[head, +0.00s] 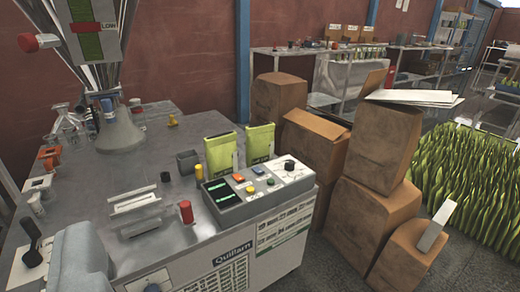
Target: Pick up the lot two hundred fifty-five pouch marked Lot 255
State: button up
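Two green pouches stand upright side by side on the grey machine top, behind the control box. The left pouch (221,153) has a dark top band and a pale patch. The right pouch (260,144) looks alike, with a dark mark low on its front. Their lower parts are partly hidden by the control box. No lot number is readable on either, so I cannot tell which is Lot 255. A grey rounded shape (82,258) at the lower left may be part of my arm. I see no gripper fingers.
The control box (258,192) with buttons and a knob stands in front of the pouches.

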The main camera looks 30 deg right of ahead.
aim_at(260, 141)
jog(key=i+l+u, duration=0.1)
jog(key=i+l, duration=1.4)
jog(key=l, duration=0.1)
